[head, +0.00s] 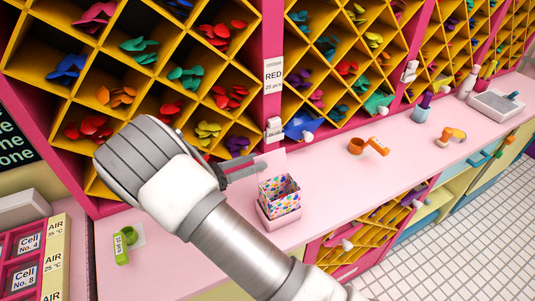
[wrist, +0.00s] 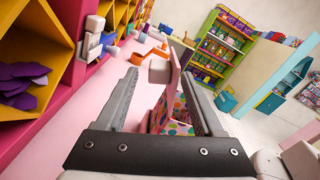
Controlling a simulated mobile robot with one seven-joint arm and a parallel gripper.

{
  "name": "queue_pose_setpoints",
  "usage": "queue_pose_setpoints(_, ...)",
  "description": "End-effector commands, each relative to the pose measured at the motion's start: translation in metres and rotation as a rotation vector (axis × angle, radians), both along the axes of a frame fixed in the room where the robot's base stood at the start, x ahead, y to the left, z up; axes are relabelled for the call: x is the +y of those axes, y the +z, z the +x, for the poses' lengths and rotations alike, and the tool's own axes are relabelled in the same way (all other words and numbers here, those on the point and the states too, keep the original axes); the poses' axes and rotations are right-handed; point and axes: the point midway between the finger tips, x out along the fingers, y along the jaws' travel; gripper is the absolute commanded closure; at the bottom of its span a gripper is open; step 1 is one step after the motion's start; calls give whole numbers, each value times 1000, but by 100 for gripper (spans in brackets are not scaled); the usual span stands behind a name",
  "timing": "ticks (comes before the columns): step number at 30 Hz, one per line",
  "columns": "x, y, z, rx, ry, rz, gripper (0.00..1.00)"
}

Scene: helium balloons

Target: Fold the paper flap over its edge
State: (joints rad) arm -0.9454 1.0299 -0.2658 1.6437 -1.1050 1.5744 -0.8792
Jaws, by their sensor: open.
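A small box (head: 280,194) with a colourful dotted pattern stands on a pink base (head: 277,219) on the pink counter. A pale paper flap (head: 271,160) stands up at the box's back side. My gripper (head: 258,166) is at the back left of the box, close to the flap. In the wrist view my gripper (wrist: 160,72) is open. The dotted box (wrist: 172,112) and the pinkish flap (wrist: 173,78) appear between its fingers, nearer the right finger. I cannot tell whether a finger touches the flap. My arm hides the counter left of the box.
Yellow diamond-shaped shelves (head: 190,75) with coloured balloons rise behind the counter (head: 335,184). A green tape-like item (head: 121,246) lies at the left. The counter just right of the box is clear.

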Motion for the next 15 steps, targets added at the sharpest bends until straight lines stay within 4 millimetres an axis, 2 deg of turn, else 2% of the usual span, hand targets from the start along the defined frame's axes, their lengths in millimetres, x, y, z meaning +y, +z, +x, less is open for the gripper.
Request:
queue_pose_setpoints(1,-11,2,4,1,-4,-1,31)
queue_pose_setpoints(6,-33,1,13,1,-3,-1,31)
queue_pose_setpoints(15,-44,0,18,0,0,0,31)
